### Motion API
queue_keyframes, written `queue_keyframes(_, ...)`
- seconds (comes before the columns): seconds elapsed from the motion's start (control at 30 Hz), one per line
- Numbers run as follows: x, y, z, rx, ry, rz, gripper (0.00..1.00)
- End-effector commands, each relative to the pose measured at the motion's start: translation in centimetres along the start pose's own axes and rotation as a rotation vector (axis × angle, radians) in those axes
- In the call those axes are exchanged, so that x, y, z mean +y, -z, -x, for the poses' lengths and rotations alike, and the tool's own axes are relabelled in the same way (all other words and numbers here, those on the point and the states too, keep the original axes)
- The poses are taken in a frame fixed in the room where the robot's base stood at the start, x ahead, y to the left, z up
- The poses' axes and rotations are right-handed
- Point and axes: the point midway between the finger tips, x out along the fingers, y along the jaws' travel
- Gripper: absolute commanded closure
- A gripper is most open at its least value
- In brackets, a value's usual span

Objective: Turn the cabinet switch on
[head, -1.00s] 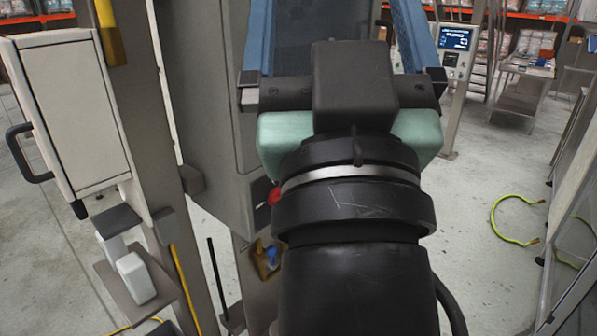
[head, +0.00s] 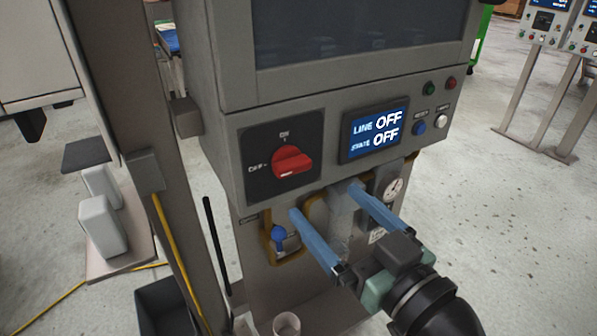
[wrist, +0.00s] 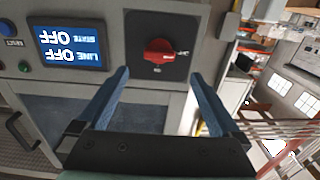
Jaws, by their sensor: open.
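The cabinet switch is a red rotary knob (head: 292,162) on a black plate (head: 256,142) on the grey cabinet front. OFF is marked at its left and ON above; the knob lies roughly sideways, toward OFF. The cabinet screen (head: 374,134) reads LINE OFF and STATE OFF. My gripper (head: 322,199) is open and empty, its two blue fingers pointing at the cabinet, below and right of the knob in the head view. In the upside-down wrist view the knob (wrist: 159,52) shows beyond the fingertips, between their lines. I see no contact with it.
Green (head: 429,88) and red (head: 451,83) lights and blue (head: 419,127) and white (head: 441,118) buttons are right of the screen. A gauge (head: 394,188) and a blue-handled valve (head: 279,238) sit below. A post (head: 120,90) stands at left. Open floor lies right.

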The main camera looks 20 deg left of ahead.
Motion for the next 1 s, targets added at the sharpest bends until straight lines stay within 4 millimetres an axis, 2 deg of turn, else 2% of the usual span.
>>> queue_keyframes(0.03,-0.1,0.1,-1.2,-0.001,0.005,0.0,0.0)
queue_keyframes(0.2,-0.1,0.1,-4.8,-0.002,0.003,0.0,0.0)
queue_keyframes(0.43,0.0,0.1,-8.3,-0.001,0.001,-0.001,0.0)
queue_keyframes(0.6,0.0,0.0,-9.3,-0.001,-0.001,0.0,0.0)
queue_keyframes(0.87,0.0,0.0,-9.4,-0.001,-0.002,0.0,0.0)
queue_keyframes(1.0,0.1,0.0,-9.4,-0.001,-0.002,0.0,0.22)
